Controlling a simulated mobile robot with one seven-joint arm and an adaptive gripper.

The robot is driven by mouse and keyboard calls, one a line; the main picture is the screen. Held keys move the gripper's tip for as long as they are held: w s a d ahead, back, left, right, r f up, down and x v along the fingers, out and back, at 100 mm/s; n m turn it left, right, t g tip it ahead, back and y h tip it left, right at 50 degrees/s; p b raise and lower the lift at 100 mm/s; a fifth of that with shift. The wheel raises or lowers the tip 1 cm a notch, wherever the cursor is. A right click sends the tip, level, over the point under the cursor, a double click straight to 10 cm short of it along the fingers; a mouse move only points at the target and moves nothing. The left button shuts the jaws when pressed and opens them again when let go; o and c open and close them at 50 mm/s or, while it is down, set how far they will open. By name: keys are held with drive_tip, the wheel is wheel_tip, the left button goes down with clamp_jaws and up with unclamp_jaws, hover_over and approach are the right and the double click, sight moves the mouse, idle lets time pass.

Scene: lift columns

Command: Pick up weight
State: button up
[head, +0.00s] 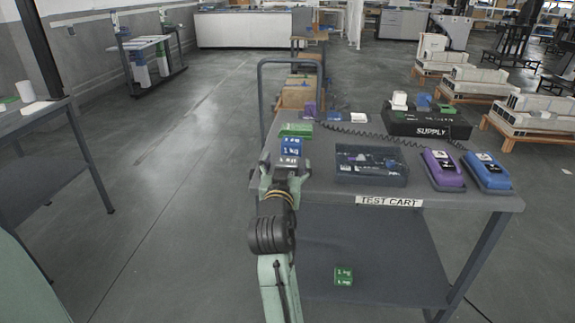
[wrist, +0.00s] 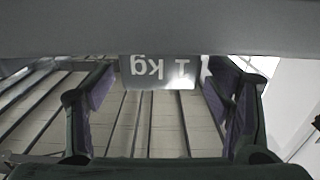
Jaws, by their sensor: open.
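A blue weight marked "1 kg" (head: 291,146) stands at the left front corner of the test cart's top. A green weight (head: 296,130) sits just behind it. Another green weight (head: 343,276) lies on the cart's lower shelf. My gripper (head: 287,176) is at the cart's near left corner, in front of the blue weight, and hides its lower part. In the wrist view my gripper (wrist: 160,110) is open with its two fingers apart. A greyish face with an upside-down "1 kg" (wrist: 160,72) shows between and beyond the fingers; I cannot tell whether they touch it.
The test cart (head: 400,199) also bears a dark tray (head: 371,165), a purple device (head: 442,169), a blue device (head: 487,171) and a black supply box (head: 426,122). A cart handle (head: 262,100) rises behind the weights. The floor left of the cart is clear.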

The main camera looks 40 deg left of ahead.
drive_tip(key=shift+x, duration=0.85)
drive_tip(key=shift+c, duration=0.3)
clamp_jaws()
drive_tip(key=shift+r, duration=0.25)
